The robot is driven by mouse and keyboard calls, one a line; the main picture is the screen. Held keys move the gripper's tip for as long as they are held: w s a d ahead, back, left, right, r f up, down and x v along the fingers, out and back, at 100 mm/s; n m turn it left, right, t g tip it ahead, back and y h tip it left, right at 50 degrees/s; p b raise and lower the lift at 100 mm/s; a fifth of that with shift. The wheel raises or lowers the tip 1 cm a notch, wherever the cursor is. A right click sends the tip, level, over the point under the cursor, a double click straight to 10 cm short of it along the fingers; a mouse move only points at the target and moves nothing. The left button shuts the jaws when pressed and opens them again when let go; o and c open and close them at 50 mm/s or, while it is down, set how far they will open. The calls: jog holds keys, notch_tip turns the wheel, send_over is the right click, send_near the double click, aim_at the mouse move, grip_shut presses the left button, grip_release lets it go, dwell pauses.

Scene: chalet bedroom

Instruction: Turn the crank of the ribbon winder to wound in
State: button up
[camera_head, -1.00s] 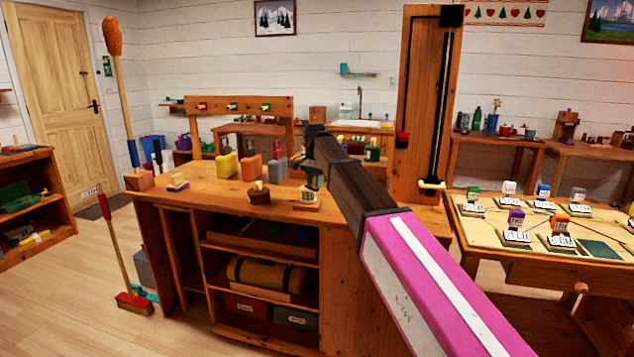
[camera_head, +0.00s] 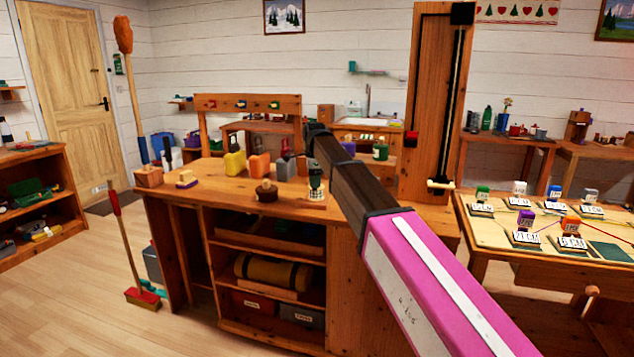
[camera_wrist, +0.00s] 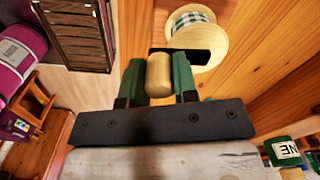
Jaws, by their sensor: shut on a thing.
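The ribbon winder's pale wooden spool (camera_wrist: 198,38), with green and white checked ribbon (camera_wrist: 190,17), is at the top of the wrist view. Its dark crank arm (camera_wrist: 202,57) runs left from the spool's near edge to a pale wooden knob (camera_wrist: 159,78). My gripper (camera_wrist: 159,68) is shut on this knob, one green finger on each side. In the head view the winder (camera_head: 316,194) stands small near the front edge of the wooden workbench (camera_head: 225,192).
A dark round-based object (camera_head: 266,193) stands left of the winder. A tall wooden post (camera_head: 432,110) rises on the right. A table (camera_head: 480,225) with labelled blocks lies further right. A broom (camera_head: 126,240) leans at left.

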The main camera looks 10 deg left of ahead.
jog(key=shift+a+m, duration=0.15)
jog(key=shift+m, duration=0.35)
jog(key=o, duration=0.9)
jog(key=shift+o, duration=0.2)
notch_tip(320, 180, up, 11)
jog(key=shift+f, duration=0.1)
